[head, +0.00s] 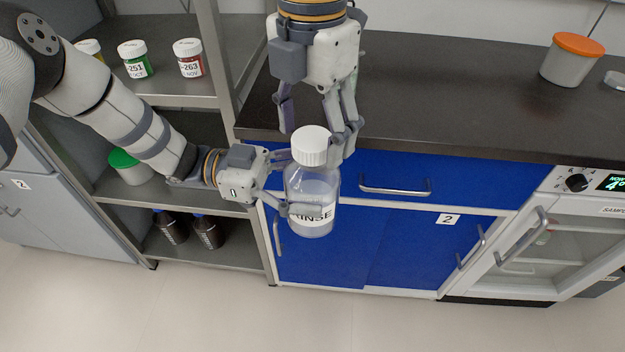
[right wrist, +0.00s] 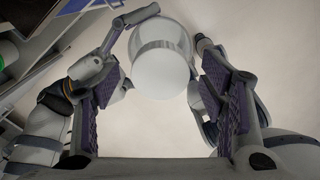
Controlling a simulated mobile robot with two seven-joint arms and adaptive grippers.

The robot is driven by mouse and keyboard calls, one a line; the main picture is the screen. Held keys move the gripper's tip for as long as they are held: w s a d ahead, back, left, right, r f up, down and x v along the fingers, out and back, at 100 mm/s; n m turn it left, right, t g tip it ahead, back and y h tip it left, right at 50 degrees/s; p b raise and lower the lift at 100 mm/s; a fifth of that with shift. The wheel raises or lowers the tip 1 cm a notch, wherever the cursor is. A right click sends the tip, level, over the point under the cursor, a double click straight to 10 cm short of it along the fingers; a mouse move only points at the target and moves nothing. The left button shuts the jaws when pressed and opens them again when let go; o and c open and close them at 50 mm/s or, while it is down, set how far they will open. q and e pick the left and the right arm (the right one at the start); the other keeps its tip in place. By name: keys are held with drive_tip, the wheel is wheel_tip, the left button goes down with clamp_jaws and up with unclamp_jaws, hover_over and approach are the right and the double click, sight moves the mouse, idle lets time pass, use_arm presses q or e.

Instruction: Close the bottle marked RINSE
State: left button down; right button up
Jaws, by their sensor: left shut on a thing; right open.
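The clear bottle marked RINSE (head: 312,190) is held upright in front of the blue cabinet, with its white cap (head: 310,146) on its mouth. My left gripper (head: 306,209) comes in from the left and is shut on the bottle's body, partly covering the label. My right gripper (head: 317,130) points down from above, its open fingers on either side of the cap or just above it. In the right wrist view the white cap (right wrist: 161,75) shows between the open fingers of my right gripper (right wrist: 165,90), apart from the pads. I cannot tell whether the cap is screwed tight.
A dark counter (head: 440,90) lies behind, with an orange-lidded container (head: 572,60) at the far right. A shelf unit at the left holds small jars (head: 188,58), a green-lidded tub (head: 130,168) and dark bottles (head: 206,232). The floor (head: 330,320) below is clear.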

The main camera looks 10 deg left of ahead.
wheel_tip(320, 180, up, 11)
drive_tip(key=shift+r, duration=0.2)
